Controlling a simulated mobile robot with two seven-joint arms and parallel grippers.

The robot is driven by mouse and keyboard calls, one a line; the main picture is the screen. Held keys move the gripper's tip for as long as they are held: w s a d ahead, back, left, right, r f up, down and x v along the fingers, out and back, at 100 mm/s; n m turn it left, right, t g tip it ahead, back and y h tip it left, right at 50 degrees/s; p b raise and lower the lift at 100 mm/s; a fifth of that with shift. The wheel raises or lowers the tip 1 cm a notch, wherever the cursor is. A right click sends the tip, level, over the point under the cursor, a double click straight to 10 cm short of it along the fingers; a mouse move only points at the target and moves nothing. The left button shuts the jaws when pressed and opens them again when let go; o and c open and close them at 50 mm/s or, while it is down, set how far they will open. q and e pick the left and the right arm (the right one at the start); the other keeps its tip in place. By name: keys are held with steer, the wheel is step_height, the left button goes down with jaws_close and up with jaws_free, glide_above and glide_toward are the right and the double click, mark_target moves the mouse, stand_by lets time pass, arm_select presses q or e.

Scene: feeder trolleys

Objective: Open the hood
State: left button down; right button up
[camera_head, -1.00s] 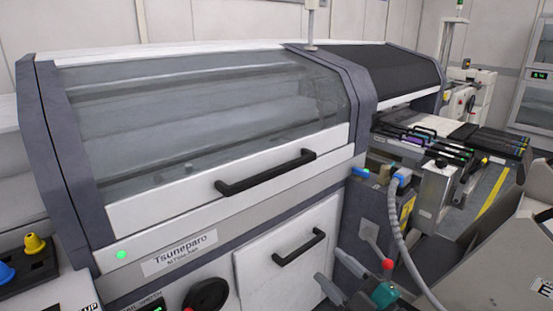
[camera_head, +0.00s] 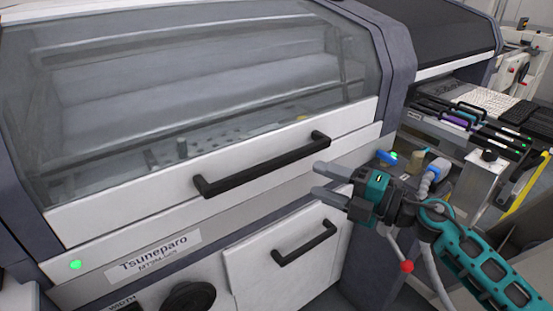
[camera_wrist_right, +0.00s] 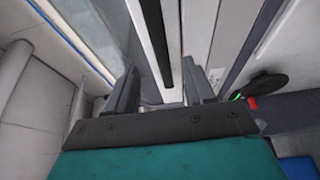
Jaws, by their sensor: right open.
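The hood (camera_head: 210,85) is a large clear panel with a white lower frame, and it is down on the machine. Its long black handle (camera_head: 262,165) runs along the white frame. My right gripper (camera_head: 320,180) is open and empty, a little to the right of the handle's right end and apart from it, with its fingers pointing left. In the right wrist view, a black bar that looks like the handle (camera_wrist_right: 153,40) lies ahead, in line with the gap between the two fingers (camera_wrist_right: 160,95). My left gripper is not in view.
A second black handle (camera_head: 305,243) sits on a white lower door. A dark round knob (camera_head: 188,299) is at the bottom. Feeders with black handles (camera_head: 465,125) stand at the right. A red ball lever (camera_head: 407,267) and blue fittings are close to my right arm.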

mark_target(278, 166)
steer(key=x, duration=1.1)
steer(key=shift+a, duration=0.25)
jaws_close()
